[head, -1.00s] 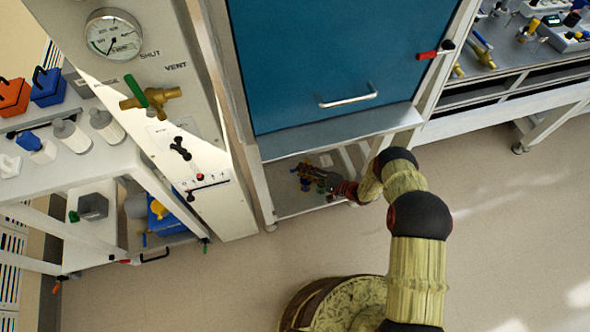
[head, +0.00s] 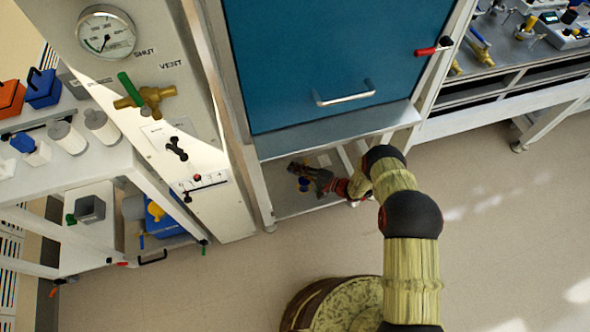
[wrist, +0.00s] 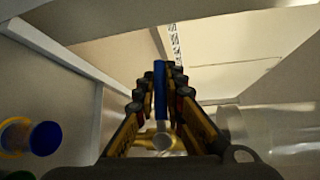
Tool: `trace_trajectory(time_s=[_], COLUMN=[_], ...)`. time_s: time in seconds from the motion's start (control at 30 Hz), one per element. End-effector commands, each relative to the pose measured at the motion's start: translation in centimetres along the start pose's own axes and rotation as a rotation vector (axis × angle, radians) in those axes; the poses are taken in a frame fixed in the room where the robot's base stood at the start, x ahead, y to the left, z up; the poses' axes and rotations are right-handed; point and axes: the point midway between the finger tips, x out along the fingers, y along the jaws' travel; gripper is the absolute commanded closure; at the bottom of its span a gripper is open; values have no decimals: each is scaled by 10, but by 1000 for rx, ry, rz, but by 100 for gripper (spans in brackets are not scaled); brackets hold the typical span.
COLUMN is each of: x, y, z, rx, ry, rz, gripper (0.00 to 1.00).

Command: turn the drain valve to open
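In the wrist view, a valve with a straight blue lever (wrist: 160,92) and a brass-coloured body (wrist: 166,140) stands between my gripper's fingers (wrist: 160,84). The lever points away from the wrist. The fingers are apart, one on each side of the lever, with a gap seeming to show on both sides. Contact cannot be made out. In the head view, my gripper (head: 294,168) reaches low under the blue-fronted cabinet, above its lower shelf. The valve cannot be made out there, with my gripper over that spot.
A blue and yellow round part (wrist: 42,138) sits left in the wrist view; a clear vessel (wrist: 270,130) is at right. The cabinet's bottom ledge (head: 330,134) is above my arm. Another brass valve with a green lever (head: 130,88) is on the left panel. Right floor is open.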

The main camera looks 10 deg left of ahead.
Motion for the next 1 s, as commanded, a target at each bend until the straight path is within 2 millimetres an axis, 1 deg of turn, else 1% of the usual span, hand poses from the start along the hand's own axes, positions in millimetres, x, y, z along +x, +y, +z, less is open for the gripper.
trace_trajectory(time_s=[0.03,0.13,0.8,1.0], x=[0,0,0,-6], y=[0,0,0,2], z=[0,0,0,-2], rx=[0,0,0,-18], ry=[0,0,0,6], rz=[0,0,1,18], gripper=[95,100,100,100])
